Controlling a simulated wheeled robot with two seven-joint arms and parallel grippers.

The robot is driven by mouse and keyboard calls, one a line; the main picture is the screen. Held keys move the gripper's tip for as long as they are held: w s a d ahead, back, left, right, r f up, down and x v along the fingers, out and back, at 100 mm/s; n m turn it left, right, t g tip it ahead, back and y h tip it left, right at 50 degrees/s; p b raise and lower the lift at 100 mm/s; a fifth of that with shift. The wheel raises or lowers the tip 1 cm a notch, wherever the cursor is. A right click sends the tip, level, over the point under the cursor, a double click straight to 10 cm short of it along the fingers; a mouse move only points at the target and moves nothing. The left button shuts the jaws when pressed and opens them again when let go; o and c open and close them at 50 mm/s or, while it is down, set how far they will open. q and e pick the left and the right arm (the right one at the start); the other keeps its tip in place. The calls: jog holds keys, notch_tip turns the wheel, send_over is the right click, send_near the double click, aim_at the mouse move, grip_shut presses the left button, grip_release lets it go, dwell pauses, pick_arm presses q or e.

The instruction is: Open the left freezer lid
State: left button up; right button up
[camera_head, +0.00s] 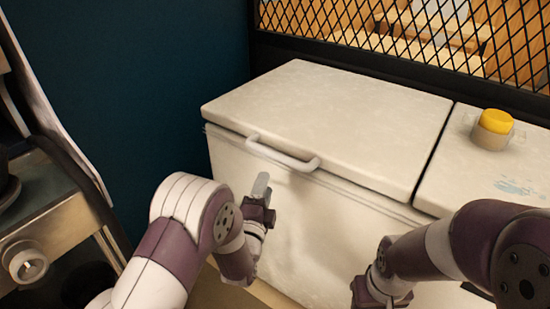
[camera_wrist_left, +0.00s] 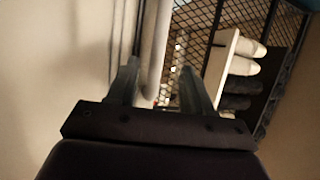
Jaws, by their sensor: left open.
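The white chest freezer has a left lid (camera_head: 330,105) that lies closed. A pale bar handle (camera_head: 283,154) sticks out from the lid's front edge. My left gripper (camera_head: 261,185) is in front of the freezer, just below the handle's left part, with its fingers pointing up. In the left wrist view the open fingers of that gripper (camera_wrist_left: 160,85) stand either side of a pale bar, seemingly the handle (camera_wrist_left: 155,50); neither finger clearly touches it. My right gripper (camera_head: 375,290) is low in front of the freezer; its fingertips are hidden.
The right lid (camera_head: 475,172) is closed and bears a yellow-topped tub (camera_head: 493,129). A black mesh partition (camera_head: 410,40) stands behind the freezer, and a dark blue wall (camera_head: 130,90) is at left. A metal counter with a knob (camera_head: 24,262) is at the left edge.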

aim_at(273, 159)
pick_arm(q)
jog(key=x, duration=1.1)
jog(key=shift+w+r+b, duration=0.1)
jog(key=shift+w+b, duration=0.2)
jog(key=shift+r, duration=0.1)
grip_shut()
